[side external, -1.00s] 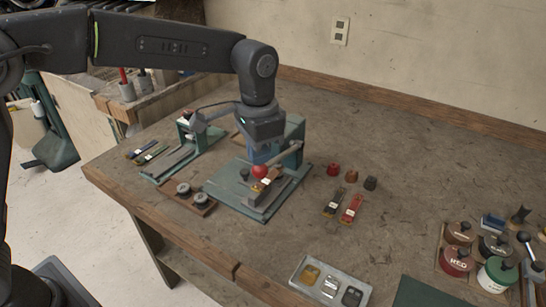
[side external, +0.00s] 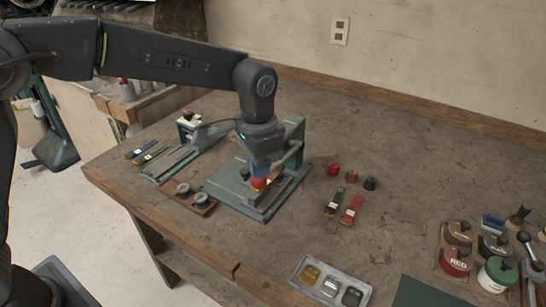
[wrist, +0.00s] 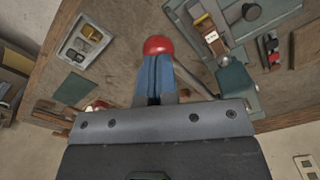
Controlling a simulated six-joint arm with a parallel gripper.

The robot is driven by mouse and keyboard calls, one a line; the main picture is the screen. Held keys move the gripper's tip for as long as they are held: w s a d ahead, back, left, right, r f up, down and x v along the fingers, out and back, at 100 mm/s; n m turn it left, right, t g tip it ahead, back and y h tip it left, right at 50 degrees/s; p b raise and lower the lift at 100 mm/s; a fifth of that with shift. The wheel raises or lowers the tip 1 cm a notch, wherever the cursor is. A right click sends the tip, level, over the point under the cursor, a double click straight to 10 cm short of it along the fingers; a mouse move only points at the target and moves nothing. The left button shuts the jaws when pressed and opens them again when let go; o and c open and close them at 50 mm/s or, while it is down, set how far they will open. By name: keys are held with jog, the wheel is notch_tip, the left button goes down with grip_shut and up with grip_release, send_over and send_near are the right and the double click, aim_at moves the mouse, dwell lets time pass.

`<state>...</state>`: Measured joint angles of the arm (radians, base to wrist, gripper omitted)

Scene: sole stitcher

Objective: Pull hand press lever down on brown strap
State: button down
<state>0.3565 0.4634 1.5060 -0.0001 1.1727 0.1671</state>
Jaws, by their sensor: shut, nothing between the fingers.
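The hand press (side external: 245,200) has a green base and a green upright plate at its back. Its lever ends in a red ball knob (side external: 259,184), low over the front of the base. My gripper (side external: 261,172) points down with blue fingers shut and empty, right at the knob. In the wrist view the knob (wrist: 157,45) shows just beyond the fingertips (wrist: 154,62); contact looks likely but is not clear. The brown strap (wrist: 217,46), with a yellow buckle and white label, lies in the press beside the knob. In the side view it is mostly hidden.
A second green fixture (side external: 172,163) stands to the left, and a wooden holder with two dark round pieces (side external: 183,189) in front. A buckle tray (side external: 312,262) is nearer the front.

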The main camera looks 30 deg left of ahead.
aim_at(259, 181)
jog(key=shift+f, duration=0.5)
jog(key=shift+s+f, duration=0.15)
jog(key=shift+f, duration=2.75)
jog(key=shift+w+r, duration=0.2)
jog(key=shift+r, duration=6.55)
